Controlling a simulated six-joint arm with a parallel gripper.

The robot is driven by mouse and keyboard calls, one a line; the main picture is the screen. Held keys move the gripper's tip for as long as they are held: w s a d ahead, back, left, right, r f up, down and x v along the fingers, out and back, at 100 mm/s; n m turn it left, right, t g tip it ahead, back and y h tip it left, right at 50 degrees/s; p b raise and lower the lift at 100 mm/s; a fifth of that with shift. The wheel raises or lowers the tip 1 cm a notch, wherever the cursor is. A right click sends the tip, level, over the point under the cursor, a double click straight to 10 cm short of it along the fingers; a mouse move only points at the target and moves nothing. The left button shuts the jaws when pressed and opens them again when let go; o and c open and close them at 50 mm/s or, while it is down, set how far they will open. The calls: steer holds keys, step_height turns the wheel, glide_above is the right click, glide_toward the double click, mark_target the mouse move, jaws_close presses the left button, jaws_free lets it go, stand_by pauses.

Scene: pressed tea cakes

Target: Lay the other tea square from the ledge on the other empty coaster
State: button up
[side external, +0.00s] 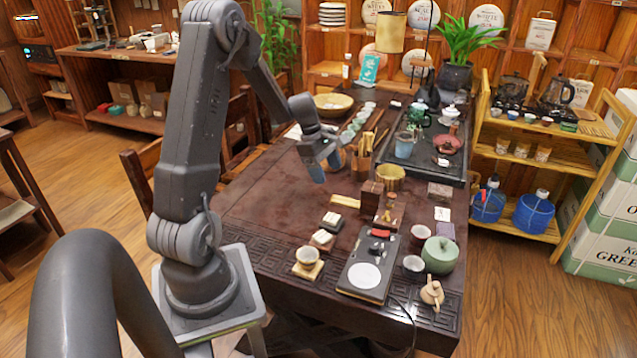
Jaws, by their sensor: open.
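My gripper (326,165) is open and empty, its blue-tipped fingers pointing down above the dark wooden table, left of the utensil holder. A pale square coaster (304,271) bears a small cup (307,256). At this size I cannot tell which pieces are tea squares, which are empty coasters, or where the ledge is.
Dark wooden blocks (371,194), a brass bowl (390,173) and a utensil holder (361,167) stand right of my gripper. The table's left part is clear.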

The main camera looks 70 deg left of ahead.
steer(key=s+d+r+m+y, duration=0.2)
steer(key=d+r+m, duration=1)
steer(key=d, duration=0.5)
steer(key=s+d+r+m+t+y, duration=0.1)
steer(key=s+d+r+m, duration=0.4)
steer(key=s+d+m, duration=0.5)
steer(key=shift+s+d+m+t, duration=0.35)
steer(key=shift+s+m+t, duration=0.45)
steer(key=shift+s+m, duration=0.3)
steer(key=shift+w+r, duration=0.1)
steer(key=shift+c, duration=0.3)
